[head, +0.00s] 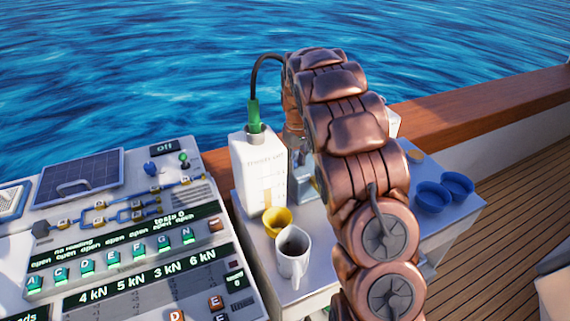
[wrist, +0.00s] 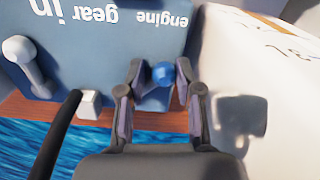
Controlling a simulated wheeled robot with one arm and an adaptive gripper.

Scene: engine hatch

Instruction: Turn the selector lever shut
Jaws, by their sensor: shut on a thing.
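In the wrist view a lever with a round blue knob (wrist: 163,74) stands on a blue-grey housing (wrist: 110,45). My gripper (wrist: 160,67) has one finger on each side of the knob and is shut on it. The lever's lower part is mostly hidden between the fingers. I cannot read a label that names it as the selector. Upside-down lettering on the housing reads "engine" and "gear in". In the head view my arm and the white carton hide the gripper and most of the housing.
A white lever (wrist: 22,62) stands left of my gripper; a white carton (head: 258,170) stands close on its right in the wrist view. A mug (head: 292,255), a yellow bowl (head: 277,221) and blue bowls (head: 432,197) stand near my arm. A control panel (head: 110,240) lies left.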

